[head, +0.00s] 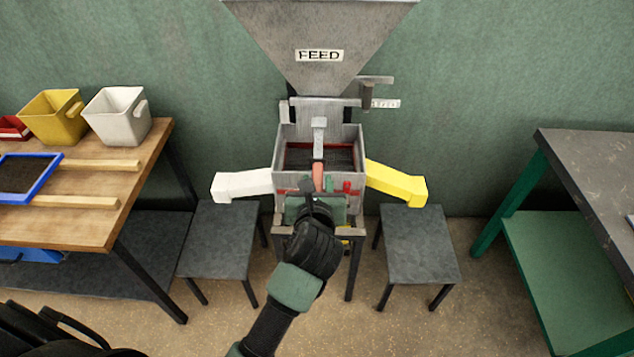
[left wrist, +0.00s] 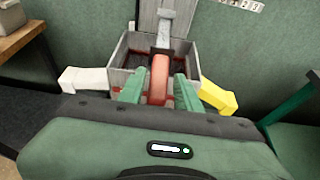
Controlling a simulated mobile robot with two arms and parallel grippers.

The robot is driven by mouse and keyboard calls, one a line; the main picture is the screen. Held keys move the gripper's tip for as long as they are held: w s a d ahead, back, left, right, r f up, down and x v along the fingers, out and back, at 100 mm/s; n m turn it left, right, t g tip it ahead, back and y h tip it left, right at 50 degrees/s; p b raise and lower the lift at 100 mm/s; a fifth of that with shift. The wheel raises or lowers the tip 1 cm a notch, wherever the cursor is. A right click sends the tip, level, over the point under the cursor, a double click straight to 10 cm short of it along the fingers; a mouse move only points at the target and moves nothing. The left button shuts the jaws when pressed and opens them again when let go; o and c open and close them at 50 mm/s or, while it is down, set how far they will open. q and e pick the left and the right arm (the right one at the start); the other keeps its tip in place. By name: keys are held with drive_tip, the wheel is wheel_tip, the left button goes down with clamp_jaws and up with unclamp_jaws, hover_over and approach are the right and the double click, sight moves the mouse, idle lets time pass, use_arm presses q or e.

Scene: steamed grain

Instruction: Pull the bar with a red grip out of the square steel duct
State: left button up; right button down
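The square steel duct (head: 364,148) stands below a grey hopper, with a dark, red-edged inside. The bar (head: 319,135) shows as a pale steel piece running toward me over the duct, with its red grip (head: 317,176) at the near end. In the left wrist view the red grip (left wrist: 160,78) stands between the two green fingers of my left gripper (left wrist: 160,88). The fingers are on either side of it, with narrow gaps showing, so the gripper looks open around it. In the head view my left gripper (head: 317,196) hides the grip's lower end. My right gripper is out of view.
A white chute (head: 242,185) and a yellow chute (head: 396,183) stick out from the duct's sides above two grey stools (head: 218,240) (head: 418,243). A wooden bench (head: 85,225) with bins is at left. A green-legged table (head: 590,180) is at right.

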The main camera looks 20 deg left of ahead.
use_arm(q)
drive_tip(key=shift+o, duration=0.7)
drive_tip(key=shift+s, duration=0.1)
